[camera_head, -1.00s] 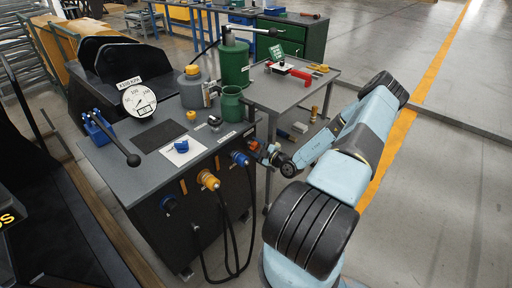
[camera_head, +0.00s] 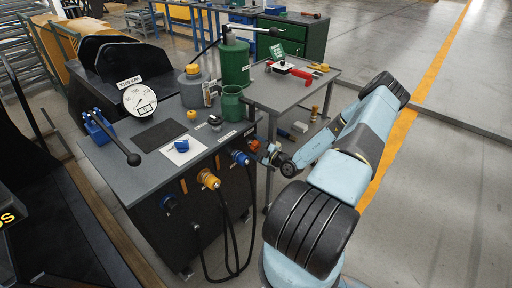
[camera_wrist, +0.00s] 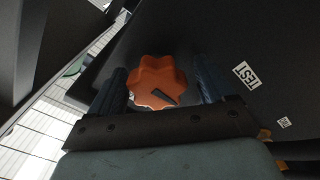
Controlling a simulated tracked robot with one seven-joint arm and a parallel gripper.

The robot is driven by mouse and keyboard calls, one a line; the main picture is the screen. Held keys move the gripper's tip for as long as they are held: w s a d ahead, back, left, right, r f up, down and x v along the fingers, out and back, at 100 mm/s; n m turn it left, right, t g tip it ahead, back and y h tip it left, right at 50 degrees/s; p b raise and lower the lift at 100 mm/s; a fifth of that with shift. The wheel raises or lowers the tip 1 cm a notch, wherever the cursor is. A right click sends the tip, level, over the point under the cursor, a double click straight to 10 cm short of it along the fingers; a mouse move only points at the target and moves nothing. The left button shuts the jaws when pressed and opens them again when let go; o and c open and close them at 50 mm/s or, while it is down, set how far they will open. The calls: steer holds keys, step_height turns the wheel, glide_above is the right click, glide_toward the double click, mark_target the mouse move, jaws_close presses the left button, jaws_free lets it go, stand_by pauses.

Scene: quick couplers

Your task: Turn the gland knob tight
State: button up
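The gland knob (camera_wrist: 158,80) is an orange, lobed knob with a dark pointer mark on its face, in the middle of the wrist view. It also shows small on the dark side panel of the bench in the head view (camera_head: 253,146). My gripper (camera_wrist: 159,82) has one dark blue finger on each side of the knob, very close to its edges. I cannot tell whether the fingers touch it or leave a thin gap. In the head view my gripper (camera_head: 266,152) is at the panel's right end, just right of the knob.
The panel also carries a blue coupler (camera_head: 240,158) and a yellow coupler (camera_head: 208,180) with a hanging black hose. A green cup (camera_head: 232,103) and a round gauge (camera_head: 139,99) stand on the bench. A grey side table (camera_head: 268,92) stands behind my arm. Open floor lies right.

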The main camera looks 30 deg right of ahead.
steer(key=v, duration=1.3)
steer(key=shift+s, duration=0.4)
steer(key=shift+d, duration=0.1)
steer(key=s+a+r+m+g, duration=0.2)
steer(key=a+r+m+g, duration=0.4)
steer(key=r+m, duration=0.5)
steer(key=s+a+r+m+g+y, duration=0.1)
steer(key=s+a+r+m+g, duration=0.1)
steer(key=a+r+m+g, duration=0.55)
steer(key=s+a+r+m+g, duration=0.25)
steer(key=a+r+m, duration=0.55)
steer(key=r+m, duration=0.65)
steer(key=s+a+r+n+t+h, duration=0.3)
steer(key=s+r+n+h, duration=0.4)
steer(key=s+r+n, duration=0.8)
steer(key=r+n+t, duration=0.1)
steer(key=n, duration=0.3)
steer(key=shift+a+r+t, duration=0.2)
steer(key=shift+r+t, duration=0.1)
steer(key=shift+r, duration=0.1)
